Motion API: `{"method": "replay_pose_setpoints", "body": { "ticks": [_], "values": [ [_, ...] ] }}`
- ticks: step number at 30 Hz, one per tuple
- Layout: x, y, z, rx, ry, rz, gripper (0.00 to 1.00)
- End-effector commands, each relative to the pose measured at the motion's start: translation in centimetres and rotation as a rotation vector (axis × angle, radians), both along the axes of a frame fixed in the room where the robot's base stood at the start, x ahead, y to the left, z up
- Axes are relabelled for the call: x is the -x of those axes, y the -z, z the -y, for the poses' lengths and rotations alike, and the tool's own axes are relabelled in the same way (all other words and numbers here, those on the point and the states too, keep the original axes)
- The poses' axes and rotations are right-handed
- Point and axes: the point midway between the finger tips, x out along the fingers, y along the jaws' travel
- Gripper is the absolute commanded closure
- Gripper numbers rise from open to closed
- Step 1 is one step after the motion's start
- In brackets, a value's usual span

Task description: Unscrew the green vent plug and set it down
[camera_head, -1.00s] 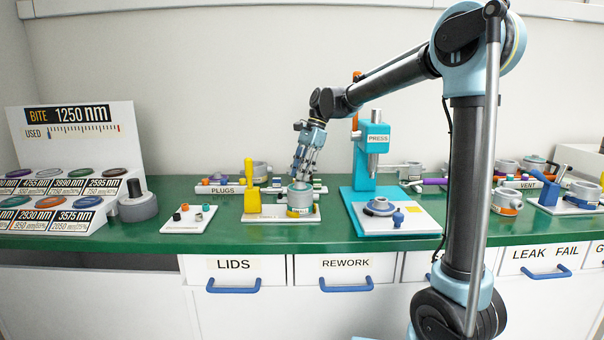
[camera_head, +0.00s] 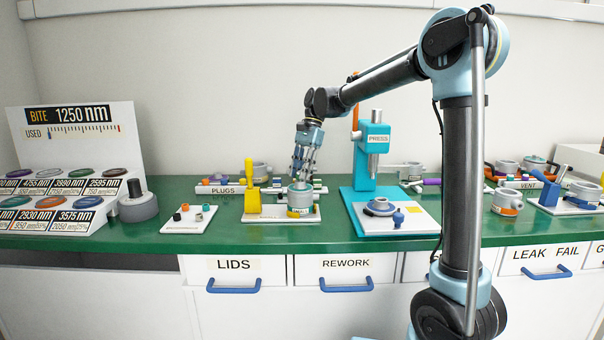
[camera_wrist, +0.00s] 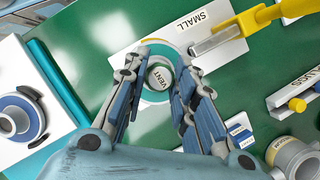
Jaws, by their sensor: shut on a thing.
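My gripper also shows in the head view (camera_head: 301,178), right over the housing. The fingers hide the plug there. I cannot tell whether its thread is still engaged.
A yellow toggle clamp (camera_head: 252,190) stands left of the housing on the same plate. A white tray with small plugs (camera_head: 189,218) lies further left. The blue press (camera_head: 372,160) is at the right. A PLUGS rack (camera_head: 222,189) is behind. Bare bench lies between the tray and fixture.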

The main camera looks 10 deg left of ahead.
Motion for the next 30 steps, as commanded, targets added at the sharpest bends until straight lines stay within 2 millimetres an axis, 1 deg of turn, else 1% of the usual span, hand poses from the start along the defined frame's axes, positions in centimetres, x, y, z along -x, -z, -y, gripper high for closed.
{"method": "replay_pose_setpoints", "body": {
  "ticks": [8,15,24,30],
  "values": [
    [-0.08,0.0,-0.03,0.0,-0.01,0.001,0.88],
    [-0.11,-0.02,-0.1,0.0,-0.145,0.0,0.88],
    [-0.11,0.0,-0.08,-0.001,-0.163,0.002,0.88],
    [-0.11,-0.02,-0.14,0.0,-0.284,0.001,0.88]
  ]
}}
